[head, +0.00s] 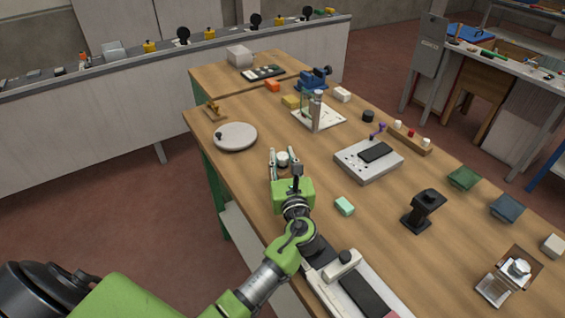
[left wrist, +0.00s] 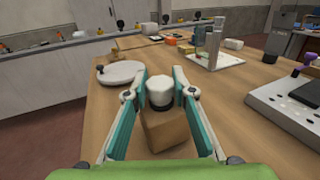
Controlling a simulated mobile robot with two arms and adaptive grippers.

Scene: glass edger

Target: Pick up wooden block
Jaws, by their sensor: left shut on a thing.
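The wooden block (left wrist: 166,132) is a brown block seen in the left wrist view, low between my fingers. A white round knob with a dark lower band (left wrist: 160,91) stands on its top. In the head view the white knob (head: 283,159) shows between the fingertips; the block's body is hidden there by my gripper. My left gripper (head: 285,163) is over the bench's left edge area, its two fingers on either side of the knob, shut on the piece. I cannot tell whether the block touches the bench. My right gripper is not in view.
On the wooden bench (head: 240,176), a round grey plate (head: 235,137) lies beyond my gripper. A grey device with a black pad (head: 368,160) and a mint block (head: 345,206) are to the right. A white-and-black tool (head: 362,287) lies near my forearm.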

